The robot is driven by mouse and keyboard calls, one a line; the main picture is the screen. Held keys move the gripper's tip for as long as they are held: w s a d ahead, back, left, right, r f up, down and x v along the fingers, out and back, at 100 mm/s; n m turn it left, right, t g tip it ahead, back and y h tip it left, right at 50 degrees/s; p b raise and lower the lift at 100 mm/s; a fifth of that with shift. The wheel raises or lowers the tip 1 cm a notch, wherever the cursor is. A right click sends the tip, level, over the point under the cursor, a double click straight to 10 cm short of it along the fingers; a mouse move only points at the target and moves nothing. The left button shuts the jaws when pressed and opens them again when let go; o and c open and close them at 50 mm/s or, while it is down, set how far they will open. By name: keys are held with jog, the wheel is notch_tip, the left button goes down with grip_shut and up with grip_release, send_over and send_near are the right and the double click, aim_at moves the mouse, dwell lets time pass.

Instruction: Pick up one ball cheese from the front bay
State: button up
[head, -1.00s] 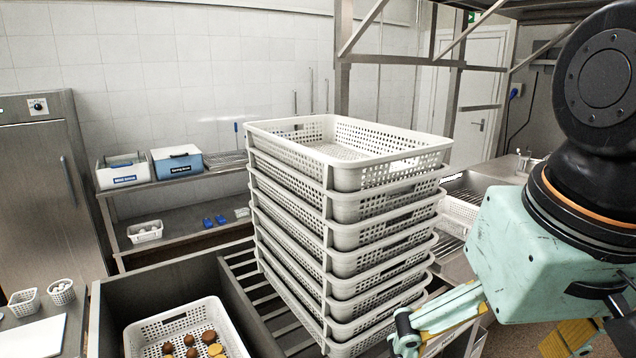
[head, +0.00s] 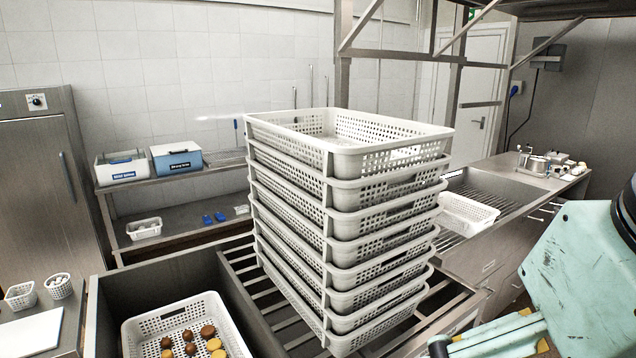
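Several small round brown and yellow balls, which look like the ball cheeses, lie in a white perforated basket (head: 134,332) at the bottom left of the head view. One brown ball (head: 208,331) and one yellow ball (head: 214,344) sit toward its right side. The basket stands in a dark metal bay (head: 108,300). My arm is at the lower right, well apart from that basket. Part of my gripper (head: 440,346) shows at the bottom edge, but its fingertips are cut off, so its opening cannot be seen.
A tall stack of white perforated baskets (head: 350,200) stands on a slatted rack between the bay and my arm. Another white basket (head: 466,212) is behind it to the right.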

jog(key=shift+c, duration=0.7)
jog(key=c, duration=1.8)
jog(key=shift+o, duration=0.2)
jog(key=shift+w, duration=0.15)
